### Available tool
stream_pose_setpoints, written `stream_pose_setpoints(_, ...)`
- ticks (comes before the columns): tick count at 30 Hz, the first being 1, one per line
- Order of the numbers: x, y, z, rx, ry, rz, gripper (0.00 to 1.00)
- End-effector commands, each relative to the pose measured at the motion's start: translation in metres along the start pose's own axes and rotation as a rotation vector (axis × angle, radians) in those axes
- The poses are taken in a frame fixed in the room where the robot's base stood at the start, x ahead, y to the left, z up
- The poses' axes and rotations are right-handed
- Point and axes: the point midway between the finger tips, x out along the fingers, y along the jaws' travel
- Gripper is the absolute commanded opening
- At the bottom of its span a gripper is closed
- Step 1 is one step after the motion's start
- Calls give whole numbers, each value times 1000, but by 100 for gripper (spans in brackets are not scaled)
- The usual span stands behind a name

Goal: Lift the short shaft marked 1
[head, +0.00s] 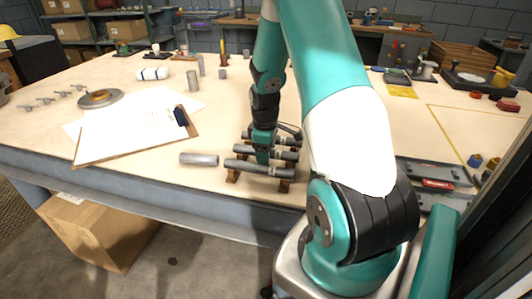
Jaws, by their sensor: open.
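Several grey shafts lie side by side across a small dark wooden rack (284,186) near the table's front edge. The front shaft (245,164) has a pale tag near its right end. A middle shaft (285,155) and a back shaft (290,141) lie behind it, partly hidden by my arm. Any number marks are too small to read, so I cannot tell which is shaft 1. My gripper (263,157) points down among the shafts, just behind the front one. It is open; its fingertips are partly hidden, and I cannot tell whether they touch a shaft.
A loose short grey cylinder (199,159) lies left of the rack. A clipboard with papers (130,135) lies farther left. Grey cylinders (194,81) stand at the back. A tray with a red item (435,184) is to the right. The table's front edge (160,184) is close.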

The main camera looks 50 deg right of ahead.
Motion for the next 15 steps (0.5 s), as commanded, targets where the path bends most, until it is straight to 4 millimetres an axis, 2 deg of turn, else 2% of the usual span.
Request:
stream_pose_setpoints(4, 0, 0, 0, 0, 0, 0, 59)
stream_pose_setpoints(9, -1, 0, 0, 0, 0, 0, 20)
stream_pose_setpoints(12, -1, 0, 0, 0, 0, 0, 0)
stream_pose_setpoints(15, -1, 0, 0, 0, 0, 0, 0)
